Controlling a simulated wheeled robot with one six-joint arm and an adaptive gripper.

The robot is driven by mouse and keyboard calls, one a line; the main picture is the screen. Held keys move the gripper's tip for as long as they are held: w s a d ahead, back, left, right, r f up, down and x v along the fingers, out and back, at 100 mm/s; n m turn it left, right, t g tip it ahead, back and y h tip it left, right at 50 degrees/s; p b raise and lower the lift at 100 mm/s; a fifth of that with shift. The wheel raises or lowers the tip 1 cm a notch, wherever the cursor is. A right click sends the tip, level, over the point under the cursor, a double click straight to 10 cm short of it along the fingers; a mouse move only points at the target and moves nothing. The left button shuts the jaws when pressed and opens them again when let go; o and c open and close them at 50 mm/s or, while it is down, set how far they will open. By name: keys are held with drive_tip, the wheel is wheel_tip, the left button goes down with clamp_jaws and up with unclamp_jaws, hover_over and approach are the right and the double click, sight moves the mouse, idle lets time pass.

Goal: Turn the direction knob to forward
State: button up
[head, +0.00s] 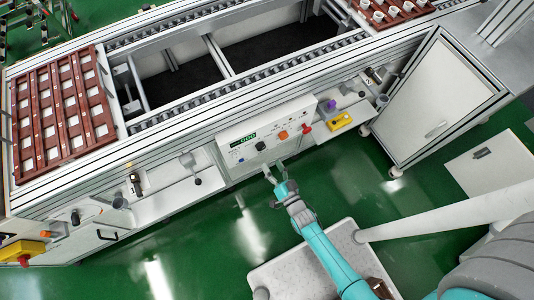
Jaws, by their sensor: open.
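A white control panel (236,152) is on the front side of the conveyor, near the middle of the head view. It has a green-lit display, a black knob (260,146), an orange control (283,135) and a red one at its right end. I take the black knob to be the direction knob, but its marks and pointer are too small to read. My gripper (273,168) is open and empty, just below the panel and in front of the black knob. It looks apart from the knob, though the depth gap is hard to judge.
A brown tray (15,178) lies on the conveyor's left end, another at the top right. A yellow box (340,122) sits right of the panel. A yellow-and-red emergency stop (23,250) is at the lower left. Green floor is open before the conveyor.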

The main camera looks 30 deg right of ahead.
drive_tip(key=shift+s, duration=1.95)
